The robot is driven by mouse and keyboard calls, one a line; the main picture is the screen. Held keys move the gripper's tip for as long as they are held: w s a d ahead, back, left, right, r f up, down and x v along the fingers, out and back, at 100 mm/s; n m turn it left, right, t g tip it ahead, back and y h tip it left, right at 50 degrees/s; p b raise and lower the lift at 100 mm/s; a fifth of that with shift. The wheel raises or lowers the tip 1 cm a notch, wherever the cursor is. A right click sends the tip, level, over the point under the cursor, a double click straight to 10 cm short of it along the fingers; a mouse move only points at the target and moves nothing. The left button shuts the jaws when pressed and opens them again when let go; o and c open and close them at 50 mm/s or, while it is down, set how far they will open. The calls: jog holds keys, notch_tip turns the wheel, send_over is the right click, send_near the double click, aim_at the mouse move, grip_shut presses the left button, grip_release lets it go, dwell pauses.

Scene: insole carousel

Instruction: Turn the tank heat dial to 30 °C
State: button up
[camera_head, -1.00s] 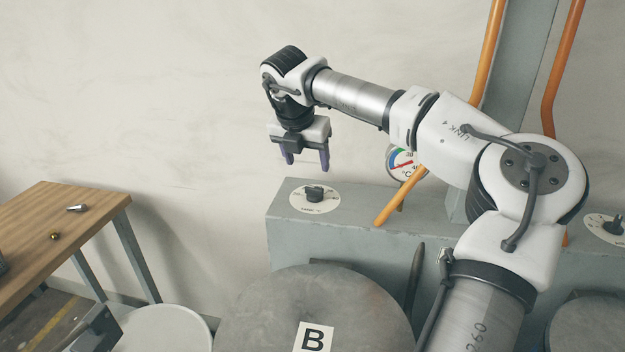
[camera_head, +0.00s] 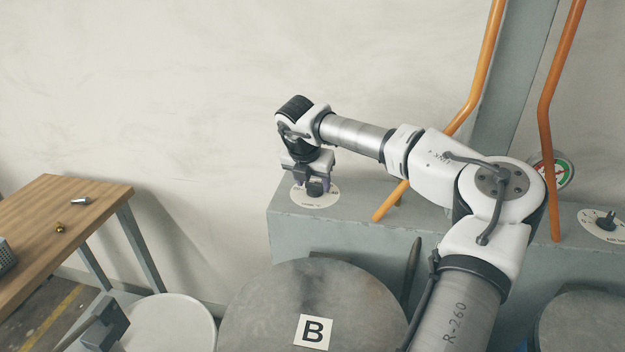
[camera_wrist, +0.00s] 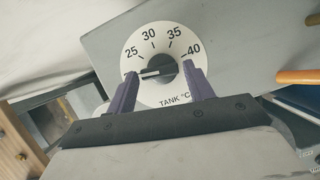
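The tank heat dial is a white round plate (camera_head: 302,199) with a dark knob (camera_head: 315,191) on the grey ledge. In the wrist view the plate (camera_wrist: 169,97) reads 25, 30, 35, 40 and TANK °C. The knob (camera_wrist: 161,68) has a pale pointer line aimed left, just below the 25 mark. My gripper (camera_head: 313,185) is right above the dial, pointing down. In the wrist view my gripper (camera_wrist: 160,77) is open, with one purple finger on each side of the knob. I cannot tell whether the fingers touch it.
A second dial (camera_head: 604,222) sits on the ledge (camera_head: 350,222) at the right. An orange pipe (camera_head: 388,204) rises right of the tank dial. A round lid marked B (camera_head: 265,315) is in front. A wooden table (camera_head: 85,215) with small parts stands left.

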jog(key=c, duration=0.7)
jog(key=shift+o, duration=0.2)
jog(key=shift+f+m+b, duration=0.15)
jog(key=shift+m+b, duration=0.15)
jog(key=shift+b, duration=0.45)
jog(key=m+h+b, duration=0.1)
jog(key=m+b, duration=0.1)
jog(key=b, duration=0.1)
jog(key=shift+w+a+f, duration=0.1)
jog(key=shift+f, duration=0.05)
jog(key=m+g+h+b, duration=0.1)
jog(key=m+b, duration=0.2)
jog(key=b, duration=0.1)
jog(key=shift+w+a, duration=0.15)
jog(key=m, duration=0.1)
jog(key=m+g, duration=0.1)
jog(key=m, duration=0.1)
jog(key=m+g+b, duration=0.1)
jog(key=m, duration=0.1)
jog(key=shift+w+r+h, duration=0.2)
jog(key=shift+r+h, duration=0.15)
jog(key=shift+h, duration=0.05)
jog(key=shift+w+m+g+p, duration=0.15)
jog(key=shift+m+g+p, duration=0.3)
jog(key=shift+m, duration=0.85)
jog(key=shift+w+m+g+p, duration=0.1)
jog(key=shift+m+g+p, duration=0.35)
jog(key=shift+m, duration=0.85)
